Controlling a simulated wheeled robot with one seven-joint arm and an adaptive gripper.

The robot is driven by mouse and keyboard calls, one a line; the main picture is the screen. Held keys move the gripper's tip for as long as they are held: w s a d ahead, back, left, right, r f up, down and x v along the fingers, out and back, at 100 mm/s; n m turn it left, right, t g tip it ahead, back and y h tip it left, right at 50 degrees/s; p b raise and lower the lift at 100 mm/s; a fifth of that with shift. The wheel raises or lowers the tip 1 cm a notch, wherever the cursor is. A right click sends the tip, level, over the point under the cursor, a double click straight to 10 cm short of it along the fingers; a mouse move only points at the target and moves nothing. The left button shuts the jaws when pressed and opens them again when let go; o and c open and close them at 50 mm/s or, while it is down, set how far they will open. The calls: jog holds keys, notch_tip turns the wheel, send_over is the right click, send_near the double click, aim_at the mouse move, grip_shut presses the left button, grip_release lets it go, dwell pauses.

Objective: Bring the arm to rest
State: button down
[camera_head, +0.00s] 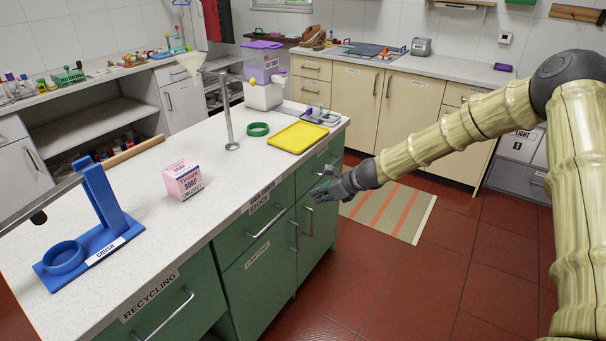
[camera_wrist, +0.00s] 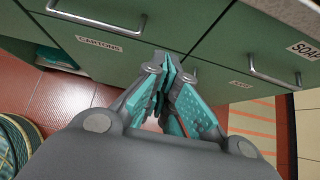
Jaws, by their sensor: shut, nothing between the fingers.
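My gripper (camera_head: 324,193) is at the end of my outstretched arm, in front of the green island cabinet (camera_head: 231,237), below the worktop edge. In the wrist view my gripper (camera_wrist: 172,62) has its teal-padded fingers together, pointing at the green drawer fronts (camera_wrist: 225,50). Nothing is held between them. I cannot tell whether the fingertips touch the cabinet front.
The worktop (camera_head: 215,210) carries a blue stand (camera_head: 95,215), a pink soap box (camera_head: 183,181), a yellow tray (camera_head: 297,137) and a green ring (camera_head: 258,129). Metal drawer handles (camera_head: 267,224) stick out near my gripper. A striped mat (camera_head: 392,211) lies on the red tiled floor (camera_head: 390,285), which is otherwise largely clear.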

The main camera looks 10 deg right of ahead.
jog(key=s+f+n+g+h, duration=0.2)
jog(key=s+f+n, duration=0.3)
jog(key=s+f, duration=0.5)
jog(key=s+f+n+g+h, duration=0.2)
jog(key=s+f+n, duration=0.4)
jog(key=s, duration=0.7)
jog(key=s+f+n+g+h, duration=0.2)
jog(key=s+f+n, duration=0.1)
jog(key=s+f, duration=0.75)
jog(key=s+d+n, duration=0.2)
jog(key=s+n, duration=0.4)
jog(key=s, duration=0.6)
jog(key=s+d+n+h, duration=0.1)
jog(key=s+d+n, duration=0.1)
jog(key=s+n, duration=0.4)
jog(key=s, duration=0.5)
jog(key=shift+s+r+g, duration=0.25)
jog(key=shift+s+g, duration=0.05)
jog(key=shift+s, duration=0.05)
